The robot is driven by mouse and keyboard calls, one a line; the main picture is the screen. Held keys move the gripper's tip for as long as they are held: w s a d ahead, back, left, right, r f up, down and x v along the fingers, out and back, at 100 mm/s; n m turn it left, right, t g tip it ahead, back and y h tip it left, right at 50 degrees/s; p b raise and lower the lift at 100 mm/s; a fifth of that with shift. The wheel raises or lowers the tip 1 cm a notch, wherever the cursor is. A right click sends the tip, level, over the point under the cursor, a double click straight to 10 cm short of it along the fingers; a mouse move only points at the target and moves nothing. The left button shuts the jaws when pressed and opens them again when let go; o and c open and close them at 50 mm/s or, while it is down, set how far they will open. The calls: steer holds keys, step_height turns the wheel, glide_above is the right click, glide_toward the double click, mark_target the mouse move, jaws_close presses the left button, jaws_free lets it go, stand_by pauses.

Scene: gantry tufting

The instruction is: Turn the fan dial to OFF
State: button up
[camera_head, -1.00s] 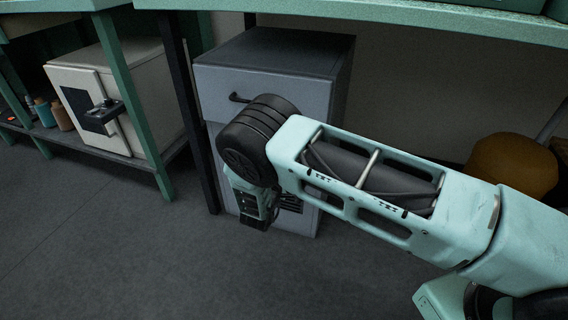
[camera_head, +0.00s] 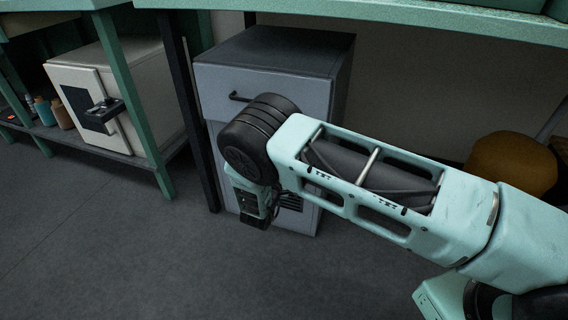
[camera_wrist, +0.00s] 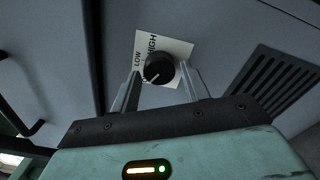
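The fan dial (camera_wrist: 159,67) is a round black knob in the wrist view, on a white label (camera_wrist: 178,47) on the grey cabinet front. LOW and HIGH can be read on the label; no OFF mark shows. The knob's pale pointer line faces the bottom of the picture, slightly left. My gripper (camera_wrist: 160,72) is open, with one finger on each side of the dial and small gaps seeming to show; contact is hard to tell. In the head view my gripper's tips and the dial are hidden behind my wrist and arm.
The grey cabinet (camera_head: 265,85) with a drawer handle stands under the green bench (camera_head: 400,17). Vent slots (camera_wrist: 275,80) lie right of the dial. A dark bench leg (camera_head: 193,120) stands left of the cabinet. A cream box (camera_head: 125,75) sits on a shelf farther left. The floor in front is clear.

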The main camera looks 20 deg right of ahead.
steer(key=shift+o, duration=0.6)
steer(key=p+v, duration=0.4)
steer(key=v, duration=1.3)
steer(key=shift+s, duration=0.15)
steer(key=shift+a, duration=0.1)
